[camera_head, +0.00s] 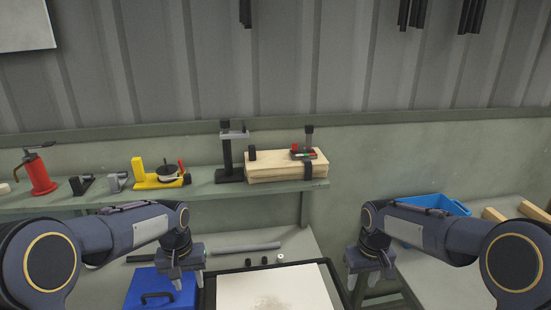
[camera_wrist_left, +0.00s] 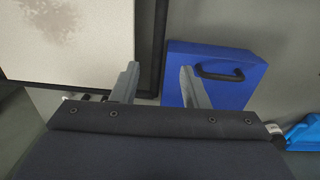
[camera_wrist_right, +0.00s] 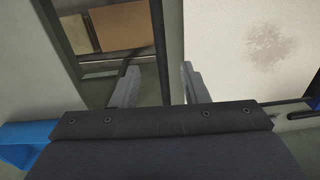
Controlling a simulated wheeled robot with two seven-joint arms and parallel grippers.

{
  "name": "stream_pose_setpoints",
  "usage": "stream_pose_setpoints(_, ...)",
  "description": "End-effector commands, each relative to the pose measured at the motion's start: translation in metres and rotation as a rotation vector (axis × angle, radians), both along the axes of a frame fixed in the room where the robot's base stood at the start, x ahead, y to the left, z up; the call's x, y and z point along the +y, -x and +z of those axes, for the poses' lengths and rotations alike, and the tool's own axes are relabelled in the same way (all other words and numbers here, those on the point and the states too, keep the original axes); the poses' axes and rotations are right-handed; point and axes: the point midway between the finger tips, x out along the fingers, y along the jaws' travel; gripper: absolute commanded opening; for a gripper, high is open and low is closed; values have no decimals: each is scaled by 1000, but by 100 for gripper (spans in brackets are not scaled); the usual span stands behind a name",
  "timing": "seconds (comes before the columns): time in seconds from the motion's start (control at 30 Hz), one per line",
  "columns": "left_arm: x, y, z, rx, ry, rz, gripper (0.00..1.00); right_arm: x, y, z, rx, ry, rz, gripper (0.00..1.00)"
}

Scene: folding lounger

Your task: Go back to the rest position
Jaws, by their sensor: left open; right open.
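My left gripper (camera_head: 181,269) is open and empty. It hangs above the bench beside the blue case and left of the white panel. In the left wrist view its two fingers (camera_wrist_left: 158,88) are spread apart with nothing between them. My right gripper (camera_head: 369,275) is open and empty, to the right of the white panel. In the right wrist view its fingers (camera_wrist_right: 160,85) are apart with nothing held. Both arms reach in from the sides at similar height. No folding lounger can be made out in these views.
A blue case (camera_head: 140,287) with a dark handle and a dark-framed white panel (camera_head: 268,287) lie on the bench. A shelf (camera_head: 215,190) behind carries a red oil can (camera_head: 38,174), a yellow tool (camera_head: 150,180) and wooden boards (camera_head: 280,168). A blue bin (camera_head: 437,203) stands right.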

Motion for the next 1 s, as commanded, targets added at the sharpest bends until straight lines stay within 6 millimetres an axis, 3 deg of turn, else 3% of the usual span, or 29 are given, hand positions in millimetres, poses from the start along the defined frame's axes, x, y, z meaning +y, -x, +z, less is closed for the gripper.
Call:
stream_pose_setpoints(0.1, 12, 35, 37, -58, 74, 17, 41, -13, 36, 38, -58, -60, -48, 41)
stream_pose_setpoints(0.3, 19, 118, 85, -183, 196, 19, 41, -21, 119, 86, -168, -178, -132, 41)
stream_pose_setpoints(0.43, 16, 173, 100, -276, 249, 13, 41, -17, 174, 100, -246, -247, -181, 41)
stream_pose_setpoints(0.6, 3, 235, 99, -387, 284, 0, 41, -5, 236, 98, -339, -319, -237, 41)
stream_pose_setpoints(0.8, -10, 272, 87, -466, 293, -10, 41, 9, 272, 85, -407, -365, -275, 41)
stream_pose_setpoints(1.0, -13, 280, 82, -481, 292, -11, 41, 12, 280, 81, -419, -374, -285, 41)
